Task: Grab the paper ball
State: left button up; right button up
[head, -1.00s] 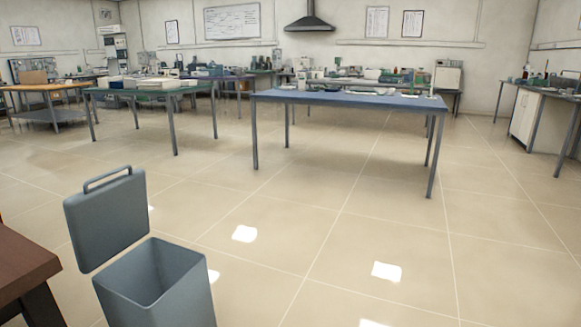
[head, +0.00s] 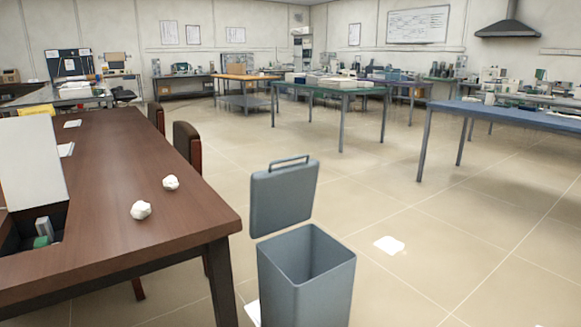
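Two crumpled white paper balls lie on the brown wooden table at the left. The nearer paper ball (head: 141,210) is close to the table's right edge. The farther paper ball (head: 171,183) lies a little beyond it and to the right. Neither of my grippers shows in the head view, so I cannot see their state.
The brown table (head: 110,240) fills the left foreground. A grey bin (head: 307,280) with its lid (head: 285,197) raised stands on the floor beside it. Chairs (head: 187,145) stand at the table's far side. A blue table (head: 530,116) is at the right.

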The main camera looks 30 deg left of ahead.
aim_at(140, 209)
jog(key=u, duration=1.95)
